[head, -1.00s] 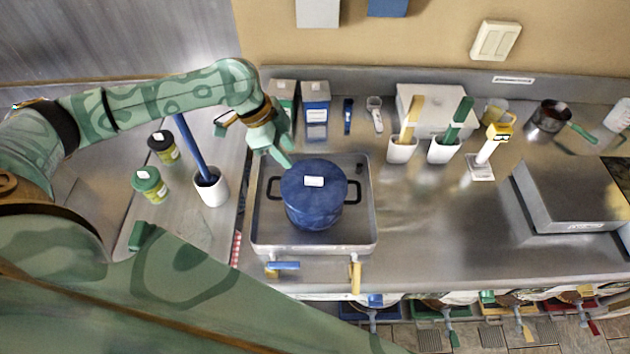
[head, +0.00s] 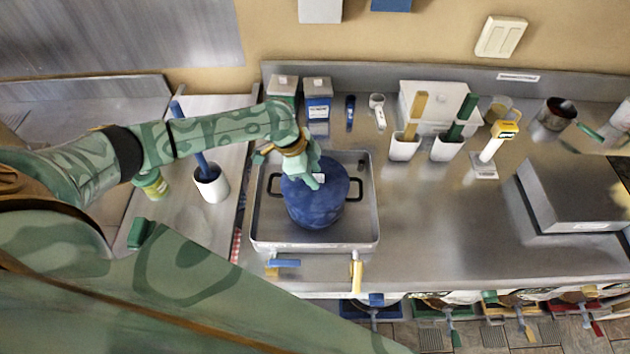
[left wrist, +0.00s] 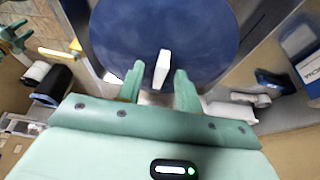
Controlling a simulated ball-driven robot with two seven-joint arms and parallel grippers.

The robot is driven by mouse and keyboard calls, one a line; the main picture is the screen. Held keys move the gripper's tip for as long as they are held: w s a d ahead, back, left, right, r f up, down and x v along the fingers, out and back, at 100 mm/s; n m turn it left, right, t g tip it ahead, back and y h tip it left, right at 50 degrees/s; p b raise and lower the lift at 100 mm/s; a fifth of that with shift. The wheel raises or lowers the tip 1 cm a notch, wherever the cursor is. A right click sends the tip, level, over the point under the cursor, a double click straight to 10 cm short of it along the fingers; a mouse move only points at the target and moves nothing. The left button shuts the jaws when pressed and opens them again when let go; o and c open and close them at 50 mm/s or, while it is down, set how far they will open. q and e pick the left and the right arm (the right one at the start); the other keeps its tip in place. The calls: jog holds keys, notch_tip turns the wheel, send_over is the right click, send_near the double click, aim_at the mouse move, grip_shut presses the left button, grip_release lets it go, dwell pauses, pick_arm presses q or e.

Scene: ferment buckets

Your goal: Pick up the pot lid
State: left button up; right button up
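The dark blue round lid sits on the blue pot (head: 313,200), which stands in a shallow steel tray (head: 258,238). The lid (left wrist: 150,28) has a white upright handle (left wrist: 163,67), seen in the left wrist view. My left gripper (head: 314,182) is over the lid, and its fingers partly hide the handle in the head view. In the left wrist view my left gripper (left wrist: 160,84) is open, with its fingers apart near the two sides of the handle. My right gripper does not show in the head view; a green shape at the left wrist view's edge may be it.
A white cup (head: 211,187) with a blue rod stands left of the tray. Two boxes (head: 318,98) stand behind it. White holders (head: 404,148) with paddles stand to the right.

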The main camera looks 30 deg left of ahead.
pick_arm(q)
grip_shut()
